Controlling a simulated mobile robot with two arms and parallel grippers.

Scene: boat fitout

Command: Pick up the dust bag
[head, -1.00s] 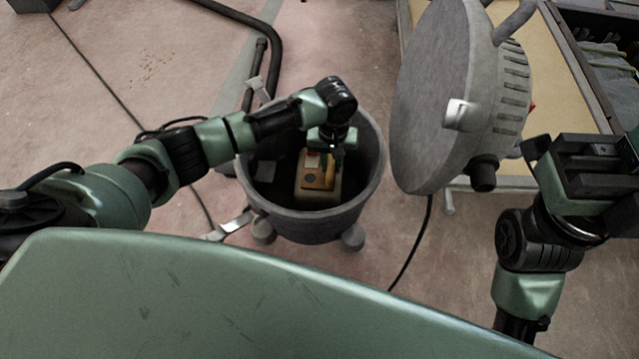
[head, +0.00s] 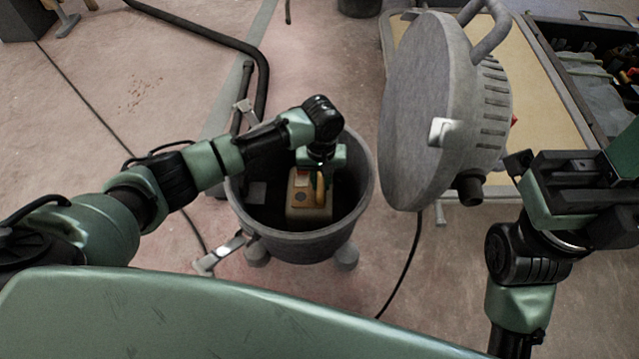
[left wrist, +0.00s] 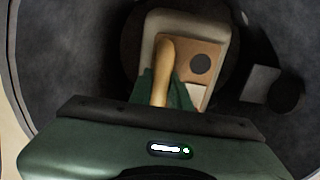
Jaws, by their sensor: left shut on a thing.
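The dust bag (head: 309,210), a cream block with a tan panel and a dark round hole, is inside the open grey vacuum drum (head: 300,250). It also shows in the left wrist view (left wrist: 205,45). A yellow-tan handle rises from its panel. My left gripper (head: 320,180) reaches down into the drum and is shut on this handle. In the left wrist view its green fingers (left wrist: 163,92) are around the handle, and the housing hides the near end of the bag. I cannot tell whether the bag touches the drum's floor. My right gripper (head: 565,185) is at the right edge, its fingertips unclear.
The round grey vacuum head (head: 425,110) stands on edge to the right of the drum, close to its rim. A dark hose (head: 262,75) lies behind. Open latches (head: 225,252) stick out from the drum. A table (head: 540,80) is at the back right.

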